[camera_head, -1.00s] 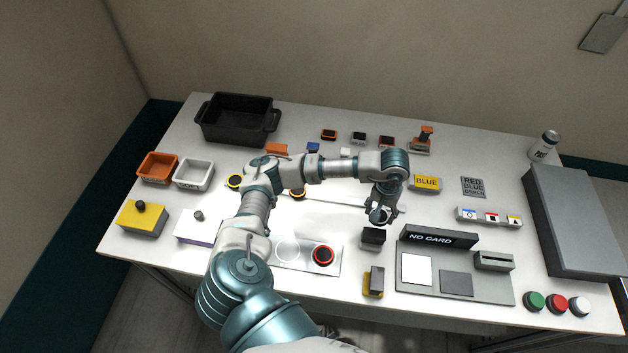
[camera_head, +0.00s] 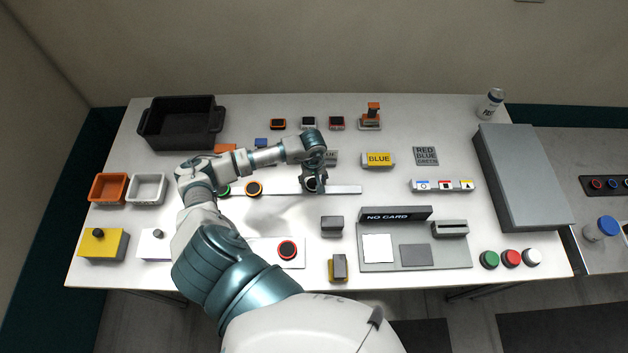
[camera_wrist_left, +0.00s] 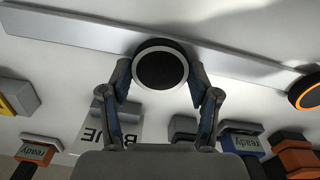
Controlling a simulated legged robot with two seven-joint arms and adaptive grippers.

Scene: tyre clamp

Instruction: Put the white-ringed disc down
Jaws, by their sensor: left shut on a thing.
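My left gripper (camera_head: 313,186) is over the middle of a thin pale strip (camera_head: 340,190) on the table. It is shut on the white-ringed disc, a dark round disc with a pale rim, mostly hidden by the fingers in the head view. In the left wrist view the white-ringed disc (camera_wrist_left: 160,66) sits between the fingertips of the gripper (camera_wrist_left: 160,80) and overlaps the strip (camera_wrist_left: 70,28). I cannot tell whether it touches the strip. An orange-ringed disc (camera_head: 254,188) is on the strip to the left. My right gripper is not in view.
A green-ringed disc (camera_head: 224,190) is at the strip's left, partly hidden by my arm. A red-ringed disc (camera_head: 287,250) lies on a white plate nearer the front. The strip's right end is bare.

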